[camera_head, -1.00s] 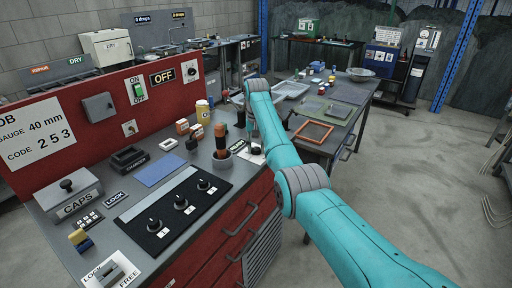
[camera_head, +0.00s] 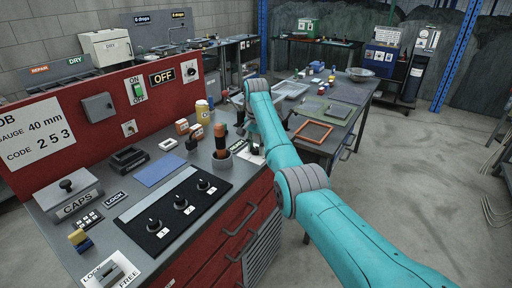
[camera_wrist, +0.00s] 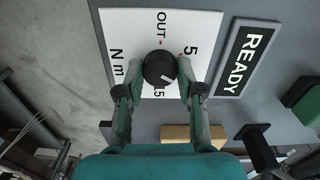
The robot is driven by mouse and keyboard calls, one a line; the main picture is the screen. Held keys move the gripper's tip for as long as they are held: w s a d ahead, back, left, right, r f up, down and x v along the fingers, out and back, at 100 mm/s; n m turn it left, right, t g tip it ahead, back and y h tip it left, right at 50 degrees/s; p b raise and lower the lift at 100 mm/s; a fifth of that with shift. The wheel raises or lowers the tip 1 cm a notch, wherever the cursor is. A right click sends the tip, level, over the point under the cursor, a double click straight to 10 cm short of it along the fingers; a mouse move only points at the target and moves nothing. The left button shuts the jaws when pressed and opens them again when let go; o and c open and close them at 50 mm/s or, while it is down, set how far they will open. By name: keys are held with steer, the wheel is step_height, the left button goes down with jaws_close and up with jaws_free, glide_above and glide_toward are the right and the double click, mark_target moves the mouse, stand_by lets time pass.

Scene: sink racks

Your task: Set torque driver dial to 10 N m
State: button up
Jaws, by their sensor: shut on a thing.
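The torque driver dial is a round black knob (camera_wrist: 159,67) with a white pointer line, on a white plate (camera_wrist: 132,25) in the wrist view. The plate reads OUT, 5, 15 and N m. The pointer slants down and right, between the visible 15 and the right finger. No 10 mark can be made out; my right finger covers part of the plate there. My gripper (camera_wrist: 160,70) is shut on the knob, one finger on each side. In the head view the plate (camera_head: 252,156) shows beside the bench's front edge, and my arm hides most of the knob.
A READY sign (camera_wrist: 247,57) lies right of the plate. An orange-handled driver (camera_head: 220,138) stands in a dark holder close by. A black panel with several knobs (camera_head: 172,213) is further left on the bench.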

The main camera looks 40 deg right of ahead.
mark_target(256, 148)
stand_by(0.3)
steer(key=o, duration=1.2)
steer(key=shift+c, duration=0.2)
steer(key=shift+r, duration=0.1)
step_height(256, 148, up, 7)
steer(key=shift+r, duration=0.1)
